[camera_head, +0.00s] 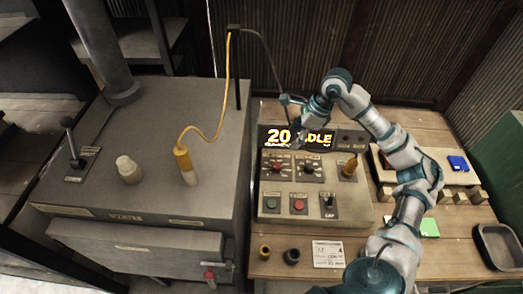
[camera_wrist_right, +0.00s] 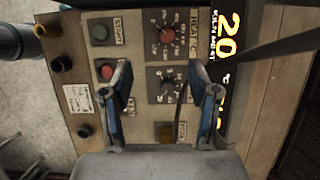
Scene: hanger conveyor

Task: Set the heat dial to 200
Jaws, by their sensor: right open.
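The heat dial (camera_head: 277,167) is a red knob on the upper left of the sloped control box face. In the right wrist view the red dial (camera_wrist_right: 167,36) sits beside a HEAT label, with a numbered scale around it. A second, black dial (camera_wrist_right: 168,86) is next to it. The display (camera_head: 274,139) shows "20" and "IDLE", partly hidden by my right arm. My right gripper (camera_head: 297,122) is above the box near the display. In the wrist view its two blue fingers (camera_wrist_right: 166,80) are open and empty, spread either side of the black dial. My left gripper is not seen.
Below the dials are a green button (camera_head: 271,203), a red button (camera_head: 299,206) and a small switch (camera_head: 329,203). A grey machine (camera_head: 110,190) with a yellow cable stands left. A tray (camera_head: 499,246) lies right.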

